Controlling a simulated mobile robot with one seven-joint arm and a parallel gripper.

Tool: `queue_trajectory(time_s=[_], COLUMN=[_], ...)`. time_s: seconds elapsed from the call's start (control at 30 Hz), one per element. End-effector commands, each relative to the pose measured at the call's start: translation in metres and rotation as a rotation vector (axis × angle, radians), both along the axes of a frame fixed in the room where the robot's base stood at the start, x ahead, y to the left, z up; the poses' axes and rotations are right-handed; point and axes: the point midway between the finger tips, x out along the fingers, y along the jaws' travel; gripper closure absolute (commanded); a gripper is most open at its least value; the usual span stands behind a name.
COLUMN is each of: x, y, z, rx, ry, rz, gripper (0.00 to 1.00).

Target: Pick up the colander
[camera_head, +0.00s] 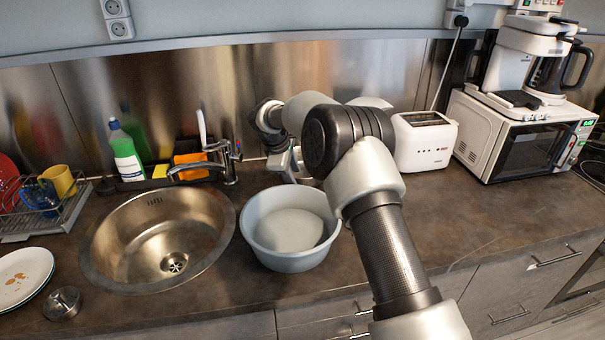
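A pale blue-grey round bowl (265,249) stands upright on the brown counter, just right of the sink. I make out no holes in it, so I cannot tell for sure that it is the colander; nothing else in view looks more like one. My gripper (292,172) is at the far side of the bowl, near its back rim, partly hidden by my own arm. I cannot tell whether its fingers touch the rim or whether they are open or shut.
The round metal sink (165,245) and its faucet (215,165) lie to the left. A white toaster (423,140) and microwave (520,135) stand at the back right. The counter's right part (480,215) is clear.

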Motion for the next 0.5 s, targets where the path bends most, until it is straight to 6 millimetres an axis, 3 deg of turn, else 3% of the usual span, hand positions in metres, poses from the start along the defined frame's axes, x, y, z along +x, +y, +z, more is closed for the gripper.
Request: queue_trajectory(time_s=[0.23, 0.5], x=[0.011, 0.012], y=[-0.01, -0.011], z=[-0.035, -0.037], rx=[0.0, -0.001], ry=[0.002, 0.001], rz=[-0.002, -0.001], gripper=[0.66, 0.69])
